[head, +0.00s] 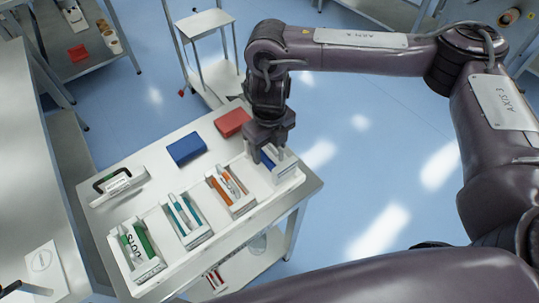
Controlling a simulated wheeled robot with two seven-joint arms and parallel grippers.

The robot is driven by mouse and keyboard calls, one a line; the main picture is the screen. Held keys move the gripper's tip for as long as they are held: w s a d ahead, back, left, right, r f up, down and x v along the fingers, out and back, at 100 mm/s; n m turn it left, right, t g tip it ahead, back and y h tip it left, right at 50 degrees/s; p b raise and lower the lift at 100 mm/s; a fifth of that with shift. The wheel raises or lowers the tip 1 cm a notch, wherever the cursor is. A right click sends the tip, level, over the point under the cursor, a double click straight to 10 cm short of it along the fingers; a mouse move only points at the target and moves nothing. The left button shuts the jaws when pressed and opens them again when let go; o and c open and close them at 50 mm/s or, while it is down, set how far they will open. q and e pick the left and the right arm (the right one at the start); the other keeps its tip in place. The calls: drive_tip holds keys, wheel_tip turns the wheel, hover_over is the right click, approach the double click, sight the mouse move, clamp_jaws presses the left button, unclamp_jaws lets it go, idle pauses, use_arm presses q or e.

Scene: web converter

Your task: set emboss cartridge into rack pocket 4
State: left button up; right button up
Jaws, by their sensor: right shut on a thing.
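My right gripper (269,152) points down over the rightmost pocket of the white rack (213,238) on the white table. It is shut on a blue-and-white piece, which I take to be the emboss cartridge (284,162). The piece is at the pocket, partly hidden by the fingers; I cannot tell if it is fully seated. The other pockets hold orange (217,190), teal (180,216) and green (143,238) pieces, each with pale parts beside them. I cannot read pocket numbers. My left gripper is not seen.
A blue box (187,148) and a red box (233,122) lie behind the rack. A white case with a dark handle (118,186) stands at the table's left. A white cart (206,24) stands behind. Blue floor is open to the right.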

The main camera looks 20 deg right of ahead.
sight(270, 158)
drive_tip(key=shift+f, duration=0.3)
wheel_tip(270, 158, down, 3)
drive_tip(key=shift+f, duration=0.2)
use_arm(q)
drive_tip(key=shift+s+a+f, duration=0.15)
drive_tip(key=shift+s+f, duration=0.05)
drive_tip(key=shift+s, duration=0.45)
use_arm(e)
drive_tip(key=shift+f+b, duration=0.15)
drive_tip(key=shift+b, duration=0.15)
drive_tip(key=o, duration=1.3)
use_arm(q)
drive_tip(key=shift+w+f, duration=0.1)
